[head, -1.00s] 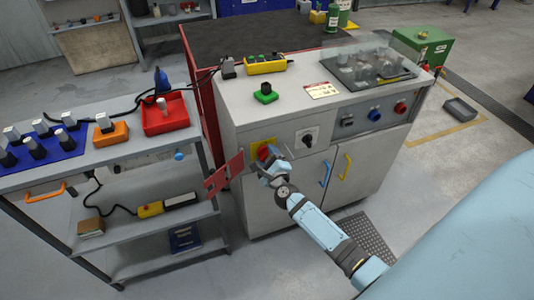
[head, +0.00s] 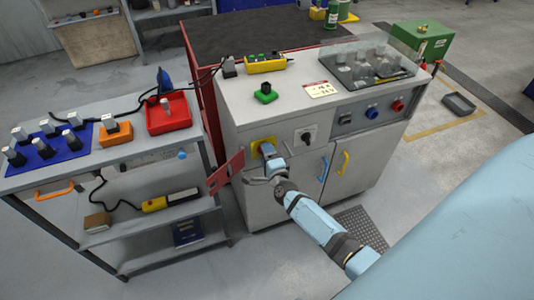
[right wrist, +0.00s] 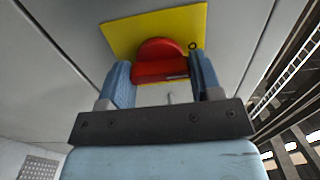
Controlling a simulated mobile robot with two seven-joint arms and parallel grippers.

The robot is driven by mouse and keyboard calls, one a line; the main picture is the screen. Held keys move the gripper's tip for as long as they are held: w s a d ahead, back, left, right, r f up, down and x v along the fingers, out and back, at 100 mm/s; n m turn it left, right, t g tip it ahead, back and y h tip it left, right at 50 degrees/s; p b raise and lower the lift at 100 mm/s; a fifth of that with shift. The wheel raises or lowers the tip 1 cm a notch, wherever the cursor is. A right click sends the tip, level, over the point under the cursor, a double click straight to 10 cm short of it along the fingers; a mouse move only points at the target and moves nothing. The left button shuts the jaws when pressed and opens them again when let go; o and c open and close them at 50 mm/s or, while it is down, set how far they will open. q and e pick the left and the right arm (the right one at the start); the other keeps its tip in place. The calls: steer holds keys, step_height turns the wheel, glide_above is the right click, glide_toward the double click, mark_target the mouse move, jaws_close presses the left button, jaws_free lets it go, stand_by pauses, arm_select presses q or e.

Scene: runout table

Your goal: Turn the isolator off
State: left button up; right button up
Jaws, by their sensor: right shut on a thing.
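The isolator is a red rotary handle (right wrist: 160,62) on a yellow plate (right wrist: 123,34), seen close in the right wrist view. In the head view the yellow plate (head: 256,151) is on the grey cabinet's front, and my gripper hides most of the handle. My right gripper (head: 269,155) is at the plate, shut on the red handle, with one blue finger on each side of it in the right wrist view. A red hinged cover (head: 225,173) stands open to the left of the plate. My left gripper is not in view.
A black rotary switch (head: 305,136) is just right of the isolator. Blue (head: 322,168) and yellow (head: 344,162) door handles are farther right. A grey shelf trolley (head: 110,160) stands close on the left. A floor grating (head: 362,228) lies before the cabinet.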

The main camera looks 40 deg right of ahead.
stand_by(0.4)
steer(key=o, duration=0.9)
steer(key=v, duration=1.4)
steer(key=shift+w, duration=0.1)
